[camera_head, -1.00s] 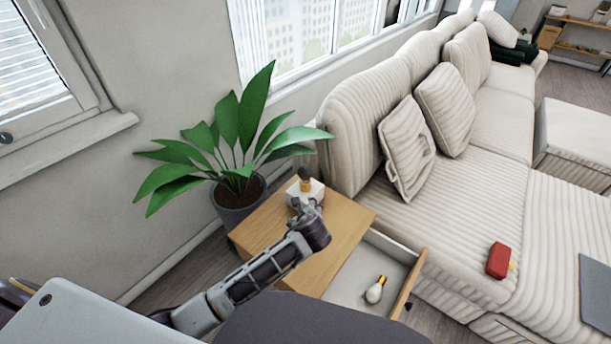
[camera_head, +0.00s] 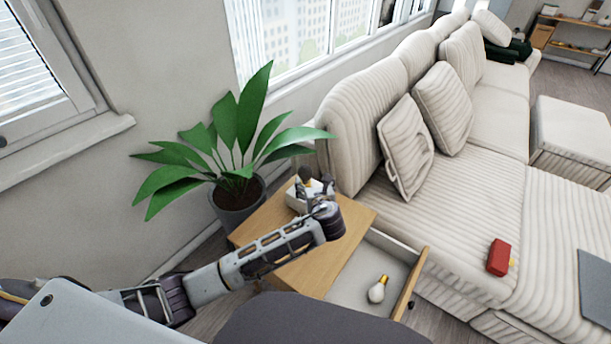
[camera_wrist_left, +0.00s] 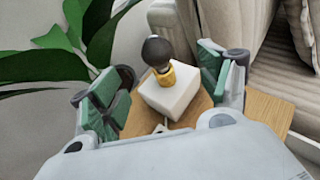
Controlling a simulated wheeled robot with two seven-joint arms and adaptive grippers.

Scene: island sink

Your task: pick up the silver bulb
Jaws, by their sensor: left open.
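A dark, silvery-grey bulb (camera_wrist_left: 157,51) with a gold base stands upright in a white block-shaped holder (camera_wrist_left: 170,95) on the wooden side table (camera_head: 350,212). My left gripper (camera_wrist_left: 160,82) is open, its green-padded fingers on either side of the bulb and holder, and apart from the bulb. In the head view my left gripper (camera_head: 318,188) is above the table and partly hides the holder (camera_head: 296,198) and the bulb. A second bulb, white with a gold base (camera_head: 378,290), lies in the table's open drawer (camera_head: 350,285). My right gripper is not in view.
A potted plant (camera_head: 237,195) stands close behind the table on the left, with its leaves reaching near the gripper. A striped cream sofa (camera_head: 470,215) borders the table on the right. A red object (camera_head: 498,257) lies on the sofa.

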